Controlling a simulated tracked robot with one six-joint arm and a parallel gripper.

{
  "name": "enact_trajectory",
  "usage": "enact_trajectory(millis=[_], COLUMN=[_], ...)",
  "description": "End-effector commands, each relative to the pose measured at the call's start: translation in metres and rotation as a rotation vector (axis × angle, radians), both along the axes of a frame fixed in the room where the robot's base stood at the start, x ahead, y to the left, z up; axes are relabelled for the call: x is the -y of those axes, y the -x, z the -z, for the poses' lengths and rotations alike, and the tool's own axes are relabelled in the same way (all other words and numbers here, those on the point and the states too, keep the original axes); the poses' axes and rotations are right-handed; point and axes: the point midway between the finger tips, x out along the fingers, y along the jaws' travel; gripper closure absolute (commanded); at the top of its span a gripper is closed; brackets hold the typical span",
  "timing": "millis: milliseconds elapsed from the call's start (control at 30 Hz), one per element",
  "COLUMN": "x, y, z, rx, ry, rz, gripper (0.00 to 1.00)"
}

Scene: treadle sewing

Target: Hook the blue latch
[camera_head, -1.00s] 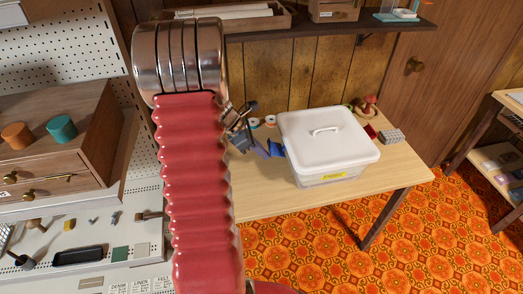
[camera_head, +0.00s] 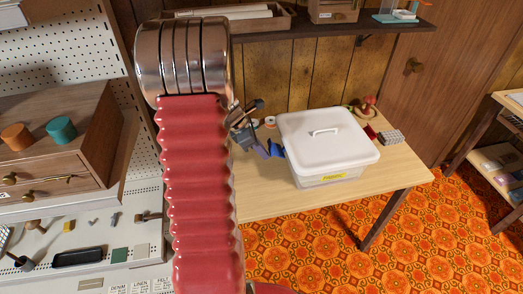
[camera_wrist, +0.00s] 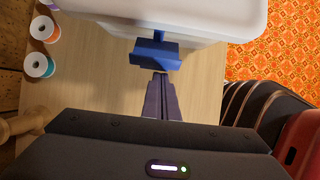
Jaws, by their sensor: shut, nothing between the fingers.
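The blue latch (camera_wrist: 156,54) hangs from the side of the white lidded box (camera_wrist: 215,12) in the wrist view and sticks out from its wall. In the head view the latch (camera_head: 276,150) is a small blue piece at the left side of the box (camera_head: 325,140). My gripper (camera_wrist: 160,76) is shut and empty, its dark fingertips just below the latch's outer edge in the wrist view. I cannot tell whether they touch it.
The box stands on a wooden table (camera_head: 400,178). Thread spools (camera_wrist: 40,65) lie to the left in the wrist view. A red pincushion (camera_head: 368,103) and a grey block (camera_head: 390,137) are behind and right of the box. A wall shelf (camera_head: 330,28) is above.

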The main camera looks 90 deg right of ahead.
Motion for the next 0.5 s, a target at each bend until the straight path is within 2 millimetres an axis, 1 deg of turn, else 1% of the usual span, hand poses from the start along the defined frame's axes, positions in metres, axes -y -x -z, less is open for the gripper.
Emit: enact_trajectory(millis=[500], x=[0.0008], y=[0.0027], z=[-0.0054], rx=[0.065], ry=[-0.018], rz=[0.003], gripper=[1.0])
